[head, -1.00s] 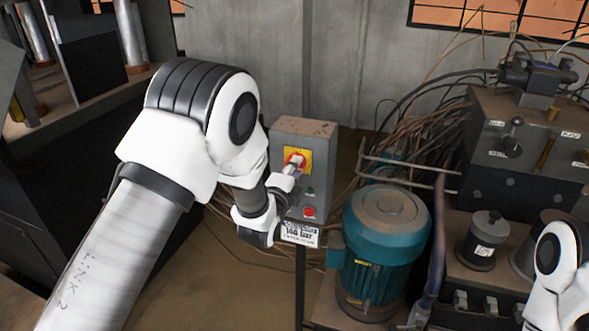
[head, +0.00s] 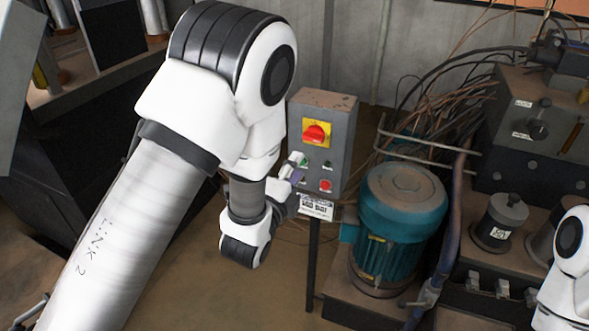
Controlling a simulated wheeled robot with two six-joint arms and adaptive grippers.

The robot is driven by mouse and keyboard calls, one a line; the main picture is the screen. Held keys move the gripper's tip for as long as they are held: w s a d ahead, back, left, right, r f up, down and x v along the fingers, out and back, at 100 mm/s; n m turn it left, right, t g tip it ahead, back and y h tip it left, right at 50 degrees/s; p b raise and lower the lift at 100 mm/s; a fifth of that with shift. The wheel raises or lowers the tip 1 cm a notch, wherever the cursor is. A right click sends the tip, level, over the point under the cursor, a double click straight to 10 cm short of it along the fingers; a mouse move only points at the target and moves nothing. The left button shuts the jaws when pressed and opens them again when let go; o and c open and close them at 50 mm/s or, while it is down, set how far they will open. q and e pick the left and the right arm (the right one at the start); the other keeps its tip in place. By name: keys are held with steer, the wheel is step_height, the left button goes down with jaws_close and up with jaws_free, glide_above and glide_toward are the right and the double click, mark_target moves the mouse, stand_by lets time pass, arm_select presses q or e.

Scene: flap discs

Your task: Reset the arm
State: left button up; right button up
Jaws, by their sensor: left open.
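My left arm comes in from the left, and its gripper (head: 296,168) is near the lower left of the grey control box, partly hidden by its own wrist. It is open and looks empty. The grey control box (head: 338,118) stands upright on a post. It has a red rotary switch (head: 315,134) on a yellow plate, green buttons and a red button (head: 325,185) below. The red switch is clear of the gripper. Whether the gripper touches the box front cannot be told. Part of my right arm shows at the lower right edge; its gripper is out of the picture.
A teal motor (head: 400,225) stands right of the box on a base. A dark hydraulic unit (head: 540,140) with levers and a tangle of cables is behind it. A pipe (head: 452,225) rises beside the motor. Floor (head: 240,295) is free below the box.

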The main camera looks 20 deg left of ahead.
stand_by(0.4)
arm_select(q)
steer(key=s+a+f+n+g, duration=0.1)
steer(key=s+f+g, duration=0.25)
steer(key=f, duration=0.45)
steer(key=s+a+f+n+g+y, duration=0.15)
steer(key=s+f, duration=0.25)
steer(key=f, duration=0.4)
steer(key=s+a+f+n+g, duration=0.2)
steer(key=s+f+g, duration=0.15)
steer(key=f, duration=0.45)
steer(key=s+f+n+g, duration=0.4)
steer(key=s+n, duration=0.3)
steer(key=s, duration=0.4)
steer(key=s+f+n+g+h, duration=0.1)
steer(key=s+f+n+g, duration=0.4)
steer(key=s, duration=0.5)
steer(key=shift+s+f+n, duration=0.35)
steer(key=shift+f+n, duration=0.1)
steer(key=shift+n, duration=0.8)
steer(key=shift+g, duration=0.25)
